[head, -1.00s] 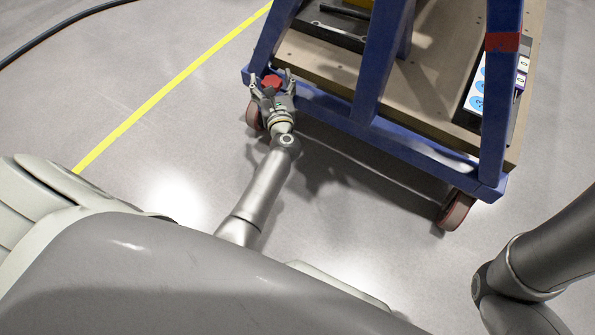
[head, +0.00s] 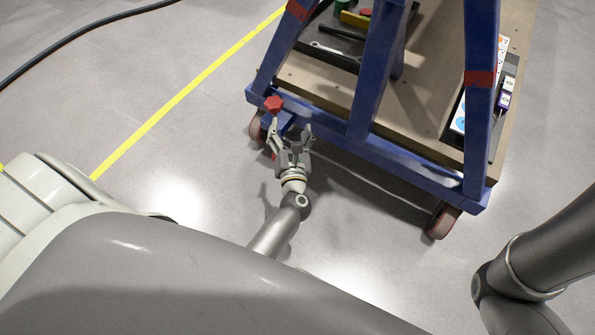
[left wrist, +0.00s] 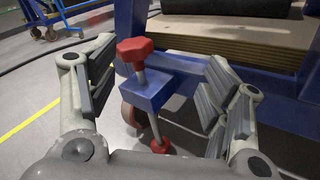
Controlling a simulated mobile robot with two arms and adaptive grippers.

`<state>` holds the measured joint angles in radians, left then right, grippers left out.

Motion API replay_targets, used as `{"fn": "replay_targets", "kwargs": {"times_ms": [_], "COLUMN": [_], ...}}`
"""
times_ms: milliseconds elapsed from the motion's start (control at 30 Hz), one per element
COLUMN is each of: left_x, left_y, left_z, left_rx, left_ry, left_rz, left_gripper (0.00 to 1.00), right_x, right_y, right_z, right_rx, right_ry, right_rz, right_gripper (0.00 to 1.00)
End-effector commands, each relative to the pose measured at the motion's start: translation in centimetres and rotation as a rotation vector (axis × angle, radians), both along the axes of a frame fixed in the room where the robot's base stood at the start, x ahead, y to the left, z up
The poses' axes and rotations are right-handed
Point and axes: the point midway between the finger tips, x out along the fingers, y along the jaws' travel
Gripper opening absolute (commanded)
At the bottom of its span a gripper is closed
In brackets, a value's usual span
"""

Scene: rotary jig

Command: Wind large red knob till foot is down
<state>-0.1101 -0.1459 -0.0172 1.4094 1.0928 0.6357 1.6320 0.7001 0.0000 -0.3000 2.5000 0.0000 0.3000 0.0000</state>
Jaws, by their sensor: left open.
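The large red knob (head: 274,103) tops a threaded rod at the near left corner of the blue cart. In the left wrist view the knob (left wrist: 134,49) stands above a blue block (left wrist: 150,92), and the rod runs down through it to a small red foot (left wrist: 159,147). I cannot tell whether the foot touches the floor. My left gripper (head: 292,134) is open and empty, on the near side of the knob and apart from it. Its fingers (left wrist: 158,85) frame the block in the left wrist view. My right gripper is out of the picture.
The blue cart frame (head: 405,178) has a wooden deck (head: 327,106) and casters, including one (head: 443,221) at the near right. A wrench (head: 332,52) lies in a dark tray on the deck. Floor left of the cart is clear, with a yellow line (head: 185,89) and dark hose (head: 75,36).

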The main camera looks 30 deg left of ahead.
Motion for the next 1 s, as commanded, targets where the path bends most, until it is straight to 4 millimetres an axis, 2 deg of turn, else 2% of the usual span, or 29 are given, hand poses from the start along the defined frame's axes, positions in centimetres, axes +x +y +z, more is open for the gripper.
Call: {"fn": "replay_targets", "kwargs": {"times_ms": [33,567,1000], "left_x": [0.0,-1.2,-3.5], "left_y": [-0.4,-3.9,-6.6], "left_z": [0.7,0.8,0.2], "left_rx": [0.032,0.383,0.678], "left_ry": [0.029,0.306,0.515], "left_rz": [-0.021,-0.238,-0.439], "left_gripper": [0.72,0.72,0.72], "right_x": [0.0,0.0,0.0], "right_y": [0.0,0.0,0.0], "right_z": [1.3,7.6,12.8], "right_rx": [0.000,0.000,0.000], "right_ry": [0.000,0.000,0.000], "right_rz": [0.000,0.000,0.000], "right_gripper": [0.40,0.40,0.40]}}
